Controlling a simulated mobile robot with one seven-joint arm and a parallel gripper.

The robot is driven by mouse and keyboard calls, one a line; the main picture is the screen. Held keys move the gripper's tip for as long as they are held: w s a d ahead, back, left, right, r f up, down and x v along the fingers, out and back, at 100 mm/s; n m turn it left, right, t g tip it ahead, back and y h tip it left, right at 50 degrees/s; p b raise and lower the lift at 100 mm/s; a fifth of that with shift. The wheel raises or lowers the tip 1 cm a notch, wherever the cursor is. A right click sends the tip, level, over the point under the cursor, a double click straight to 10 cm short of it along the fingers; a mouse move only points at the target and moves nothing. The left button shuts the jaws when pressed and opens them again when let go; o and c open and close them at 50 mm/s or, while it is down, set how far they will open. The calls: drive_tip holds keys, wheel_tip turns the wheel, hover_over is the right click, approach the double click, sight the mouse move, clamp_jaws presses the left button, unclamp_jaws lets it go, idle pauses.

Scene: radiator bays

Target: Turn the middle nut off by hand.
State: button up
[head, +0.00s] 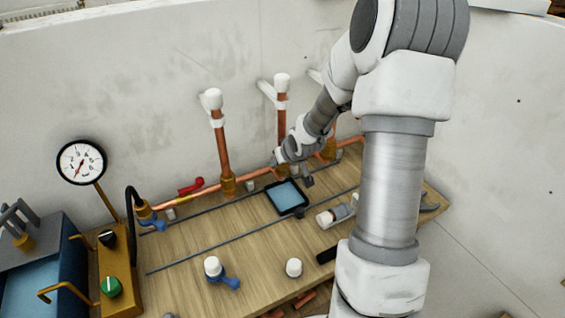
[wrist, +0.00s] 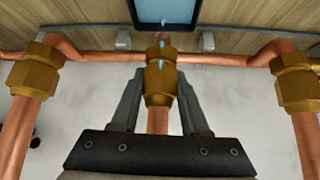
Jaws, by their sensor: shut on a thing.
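The middle nut (wrist: 160,85) is a brass fitting on an upright copper pipe, where it meets the horizontal copper pipe. My gripper (head: 293,167) is at this joint, with one finger on each side of the nut in the wrist view (wrist: 160,95). The jaws are shut on the nut. Small light-blue drops (wrist: 162,44) show at the nut's end. In the head view my gripper and wrist hide the nut. A black-rimmed tray with a blue inside (head: 302,210) lies on the wooden board just in front of the joint.
Similar brass nuts stand to the left (head: 228,184) and right (head: 328,150). A gauge (head: 81,162) and a brass block with knobs (head: 117,265) are at the left.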

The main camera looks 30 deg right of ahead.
drive_tip(key=shift+s+n+y+p, duration=0.15)
drive_tip(key=shift+n+y+p, duration=0.55)
drive_tip(key=shift+p, duration=1.6)
drive_tip(key=shift+f, duration=0.15)
drive_tip(key=shift+n+y+p, duration=0.9)
drive_tip(key=shift+n+p, duration=0.7)
drive_tip(key=shift+p, duration=2.7)
drive_tip(key=o, duration=1.2)
